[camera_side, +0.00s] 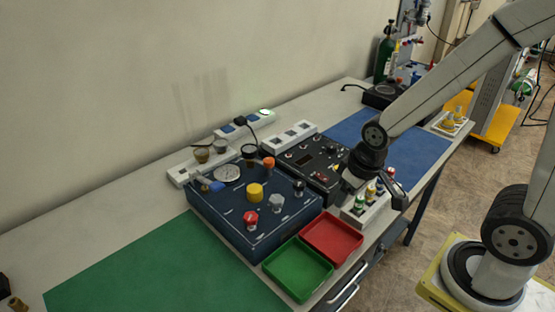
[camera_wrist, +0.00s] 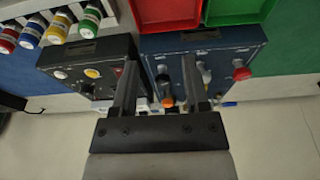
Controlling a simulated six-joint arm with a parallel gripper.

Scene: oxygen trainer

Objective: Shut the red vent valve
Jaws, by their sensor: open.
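The red vent valve (camera_side: 250,218) is a red knob on the front corner of the dark blue panel box (camera_side: 240,228). In the wrist view the red knob (camera_wrist: 241,73) is right of both my fingers, near the right edge of the panel. My gripper (camera_side: 350,184) is above the right side of the bench, by the black instrument box, well right of the red knob and apart from it. In the wrist view my gripper (camera_wrist: 160,80) is open, with nothing between its fingers. The fingers cover parts of the blue panel and black box.
Yellow (camera_side: 255,192), grey (camera_side: 277,204) and black (camera_side: 299,187) knobs stand near the red one. A green tray (camera_side: 298,294) and red tray (camera_side: 357,259) lie in front. A rack of small bottles (camera_side: 366,209) is beside my gripper. The green mat (camera_side: 150,270) is clear.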

